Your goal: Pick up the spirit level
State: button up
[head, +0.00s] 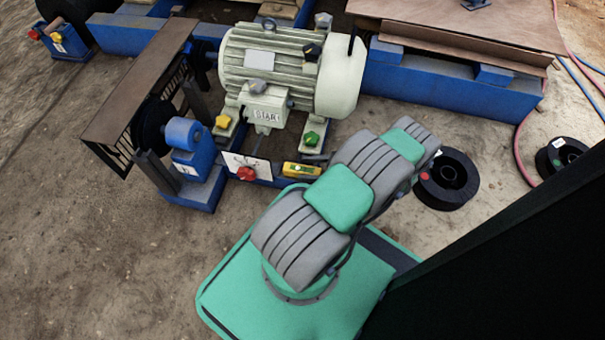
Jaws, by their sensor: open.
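The spirit level (302,170) is a small yellow bar with a green vial in the head view. It lies at the front of the blue motor base, just below the motor's right foot. Its right end is close to my grey and green arm in the picture, and I cannot tell whether the arm covers part of it. My arm rises from its green mount at the bottom and reaches toward the upper right. My gripper does not show in this view.
A cream motor (270,65) stands behind the level. A red knob (246,173) and a green knob (310,139) are near it. A brown belt guard (140,80) stands left. A black spool (447,180) lies right of my arm. Open ground lies at front left.

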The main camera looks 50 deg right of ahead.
jog(key=shift+x, duration=0.85)
grip_shut()
